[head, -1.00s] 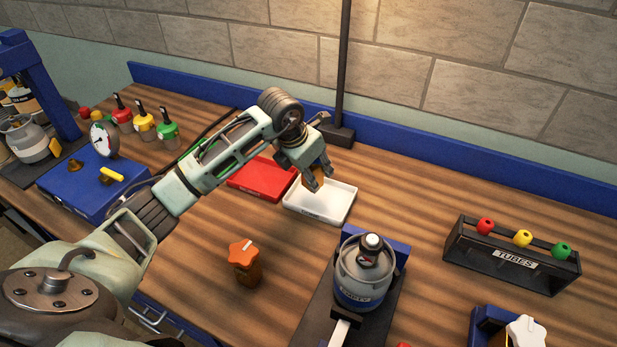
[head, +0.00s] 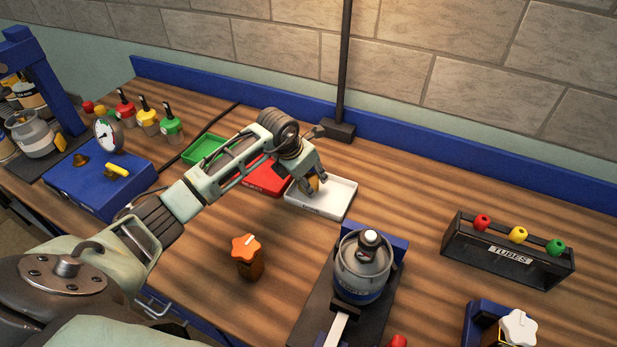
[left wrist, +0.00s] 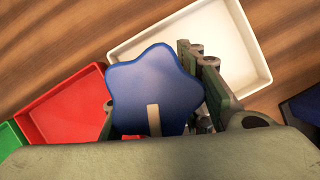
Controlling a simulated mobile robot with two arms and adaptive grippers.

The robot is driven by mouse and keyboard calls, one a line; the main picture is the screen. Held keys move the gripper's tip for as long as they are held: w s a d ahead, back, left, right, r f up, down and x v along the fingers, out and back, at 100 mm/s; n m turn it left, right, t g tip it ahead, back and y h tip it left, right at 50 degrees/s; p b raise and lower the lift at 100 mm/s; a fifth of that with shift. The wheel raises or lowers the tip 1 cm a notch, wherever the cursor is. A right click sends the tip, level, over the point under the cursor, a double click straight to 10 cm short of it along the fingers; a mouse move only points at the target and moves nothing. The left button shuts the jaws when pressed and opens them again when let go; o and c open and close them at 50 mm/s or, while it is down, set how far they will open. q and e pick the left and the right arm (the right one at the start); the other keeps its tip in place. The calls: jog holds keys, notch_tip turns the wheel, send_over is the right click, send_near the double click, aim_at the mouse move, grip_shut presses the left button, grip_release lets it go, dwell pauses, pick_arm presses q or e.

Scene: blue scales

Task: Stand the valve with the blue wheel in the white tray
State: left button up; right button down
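My left gripper (head: 313,181) is over the white tray (head: 338,203), pointing down, shut on the valve. The valve's brass-coloured body (head: 314,186) shows between the fingers in the head view, roughly upright and low at the tray. The wheel is hidden there by the gripper. In the left wrist view the star-shaped blue wheel (left wrist: 152,90) faces the camera, with a finger along its right side and the white tray (left wrist: 250,50) behind it. Whether the valve's foot touches the tray floor cannot be told. My right gripper is not in view.
A red tray (head: 268,183) and a green tray (head: 205,148) stand left of the white one. A valve with an orange wheel (head: 246,248) stands nearer.

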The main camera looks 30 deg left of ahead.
pick_arm(q)
jog(key=o, duration=0.4)
jog(key=shift+c, duration=0.2)
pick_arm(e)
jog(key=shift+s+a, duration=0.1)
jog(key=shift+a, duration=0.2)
pick_arm(q)
jog(key=shift+r, duration=0.15)
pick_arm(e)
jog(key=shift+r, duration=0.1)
pick_arm(q)
jog(key=shift+r, duration=0.2)
jog(key=b+v, duration=0.2)
jog(key=v, duration=0.9)
jog(key=shift+s+a+r, duration=0.1)
jog(key=shift+s+r, duration=0.1)
jog(key=shift+r, duration=0.15)
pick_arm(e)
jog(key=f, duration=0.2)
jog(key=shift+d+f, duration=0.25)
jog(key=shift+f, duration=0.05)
